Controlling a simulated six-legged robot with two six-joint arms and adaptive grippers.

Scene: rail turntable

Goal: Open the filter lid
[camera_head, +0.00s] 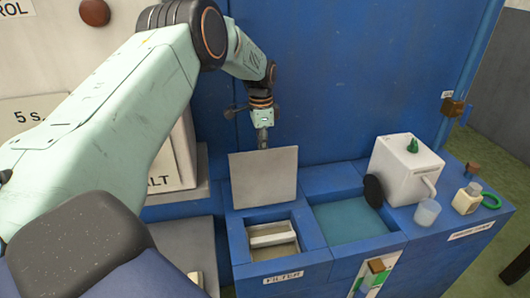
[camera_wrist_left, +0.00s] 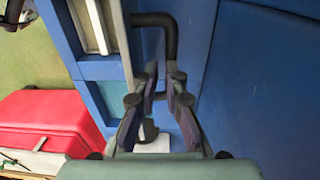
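The filter lid (camera_head: 264,178) is a flat grey plate. In the head view it stands nearly upright at the back of the filter box (camera_head: 237,254), whose opening shows a white piece inside. My left gripper (camera_head: 263,137) is at the lid's top edge, partly hidden behind it. In the left wrist view its two fingers (camera_wrist_left: 162,75) are apart, with blue surface showing between them. A black bent bar (camera_wrist_left: 168,35) runs down to the fingertips; whether they touch it is unclear. My right gripper is out of view.
Right of the filter is a blue-green basin (camera_head: 350,221). Beyond it stand a white jug-like container (camera_head: 403,165), a cup (camera_head: 427,212) and a small bottle (camera_head: 466,198). A blue wall (camera_head: 330,80) rises close behind. A red box (camera_wrist_left: 45,122) shows in the wrist view.

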